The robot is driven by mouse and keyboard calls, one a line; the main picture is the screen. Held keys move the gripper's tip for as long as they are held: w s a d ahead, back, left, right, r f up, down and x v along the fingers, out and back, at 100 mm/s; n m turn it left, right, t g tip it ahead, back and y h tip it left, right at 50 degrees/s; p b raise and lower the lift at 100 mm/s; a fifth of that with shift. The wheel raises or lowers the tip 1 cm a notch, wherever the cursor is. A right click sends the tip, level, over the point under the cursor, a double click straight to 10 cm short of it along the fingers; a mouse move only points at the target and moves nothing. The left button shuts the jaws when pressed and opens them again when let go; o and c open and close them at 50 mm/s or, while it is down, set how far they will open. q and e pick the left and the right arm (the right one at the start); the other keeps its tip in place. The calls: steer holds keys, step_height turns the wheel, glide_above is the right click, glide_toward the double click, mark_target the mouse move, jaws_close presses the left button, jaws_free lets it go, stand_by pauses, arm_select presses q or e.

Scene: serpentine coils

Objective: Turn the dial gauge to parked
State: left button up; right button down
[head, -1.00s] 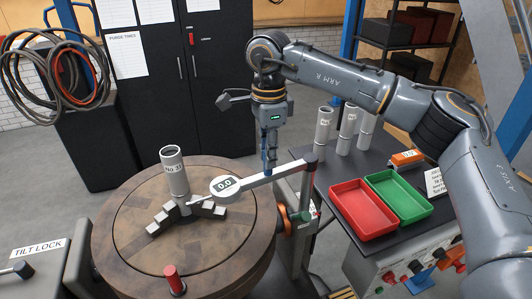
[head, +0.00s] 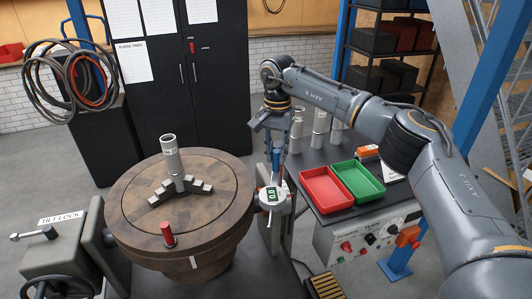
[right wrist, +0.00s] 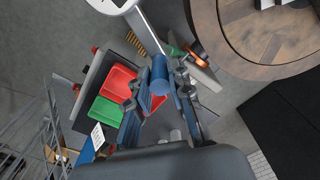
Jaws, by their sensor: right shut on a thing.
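The dial gauge (head: 272,195) is a round white head with a dark display reading 0.0. It stands just off the right edge of the round turntable (head: 128,215), in front of the gauge's post. Its white head also shows at the top of the right wrist view (right wrist: 117,3). My right gripper (head: 275,153) is above the gauge, shut on a blue upright handle (right wrist: 159,70) of the gauge arm. My left gripper is not in view.
A grey tube (head: 171,156) stands in the jaws on the turntable, with a red knob (head: 168,234) near its front edge. Red (head: 326,188) and green (head: 357,180) trays lie on the bench at right. A tilt lock (head: 62,218) stands at left.

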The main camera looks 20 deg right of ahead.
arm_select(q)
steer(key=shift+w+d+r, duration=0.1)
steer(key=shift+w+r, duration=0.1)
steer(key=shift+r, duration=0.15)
arm_select(e)
steer(key=d+n, duration=0.1)
steer(key=d, duration=0.1)
steer(key=s+d+n, duration=0.1)
steer(key=d, duration=0.2)
steer(key=shift+s+d, duration=0.1)
steer(key=shift+s, duration=0.05)
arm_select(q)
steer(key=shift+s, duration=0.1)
arm_select(e)
steer(key=c, duration=1.2)
jaws_free()
steer(key=shift+d, duration=0.1)
step_height(320, 180, up, 12)
